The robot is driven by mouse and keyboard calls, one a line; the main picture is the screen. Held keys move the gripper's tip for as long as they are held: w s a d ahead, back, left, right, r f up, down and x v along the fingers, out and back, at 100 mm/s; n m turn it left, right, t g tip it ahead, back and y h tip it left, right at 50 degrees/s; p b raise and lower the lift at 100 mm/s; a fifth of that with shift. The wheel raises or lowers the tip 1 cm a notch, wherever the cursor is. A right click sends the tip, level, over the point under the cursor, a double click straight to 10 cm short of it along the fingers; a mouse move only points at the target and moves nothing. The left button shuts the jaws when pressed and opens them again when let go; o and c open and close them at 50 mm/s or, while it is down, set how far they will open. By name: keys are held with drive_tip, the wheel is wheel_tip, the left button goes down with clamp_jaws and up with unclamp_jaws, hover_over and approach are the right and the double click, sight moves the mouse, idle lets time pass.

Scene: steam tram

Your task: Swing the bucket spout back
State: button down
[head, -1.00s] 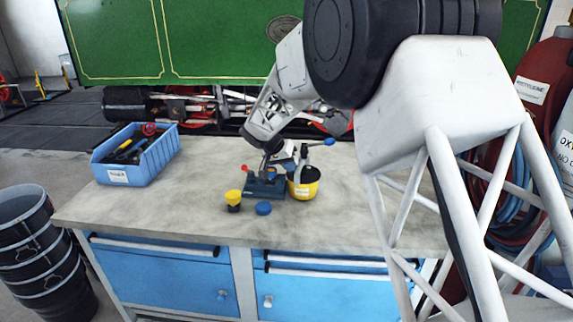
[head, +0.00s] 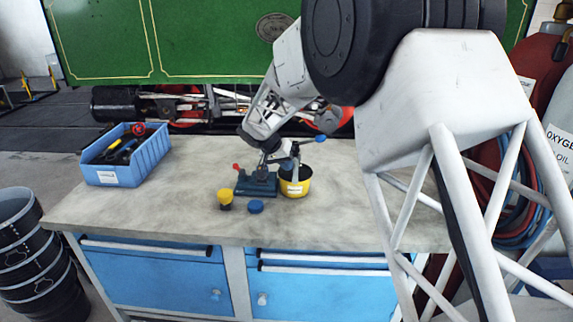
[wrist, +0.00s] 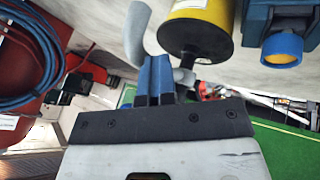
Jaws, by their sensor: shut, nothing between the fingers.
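The yellow bucket (head: 294,186) stands on the workbench beside a small blue fixture (head: 257,186). In the wrist view the bucket (wrist: 200,28) is at the top, near the fixture (wrist: 270,14). A grey curved pipe, apparently the spout (wrist: 138,35), shows left of the bucket in the wrist view. My gripper (wrist: 154,60) has its blue fingers together and empty, close to the pipe; contact cannot be told. In the head view my gripper (head: 272,158) is above the fixture, beside the bucket, its fingertips hard to make out.
A blue tool bin (head: 128,165) is at the bench's left. A yellow-topped cup (head: 225,200) and a blue disc (head: 256,207) lie in front of the fixture. Gas cylinders and hoses are at the right. The bench's left front (head: 120,215) is clear.

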drive_tip(key=shift+f, duration=0.1)
drive_tip(key=a+f+v, duration=0.1)
drive_tip(key=a+v, duration=0.1)
drive_tip(key=v, duration=1)
drive_tip(key=shift+a+r, duration=0.15)
drive_tip(key=shift+a, duration=0.2)
drive_tip(key=s+d+r+y, duration=0.1)
drive_tip(key=s+d+r, duration=0.2)
drive_tip(key=s+d, duration=0.4)
drive_tip(key=s+d+r+n+g+y, duration=0.1)
drive_tip(key=s+d+r, duration=0.1)
drive_tip(key=s+d, duration=0.5)
drive_tip(key=s+d+r+y, duration=0.1)
drive_tip(key=s+d+r, duration=0.2)
drive_tip(key=s+d, duration=0.4)
drive_tip(key=s+d+f+y, duration=0.1)
drive_tip(key=s+d+f, duration=0.1)
drive_tip(key=s, duration=0.7)
drive_tip(key=s+d+f+n, duration=0.1)
drive_tip(key=s+d+f, duration=0.1)
drive_tip(key=s+d, duration=0.3)
drive_tip(key=s+d+f+y, duration=0.1)
drive_tip(key=s+d, duration=0.3)
drive_tip(key=s, duration=0.9)
drive_tip(key=shift+s+d+f+n+y, duration=0.25)
drive_tip(key=shift+s+f+n+y, duration=0.1)
drive_tip(key=shift+f, duration=0.1)
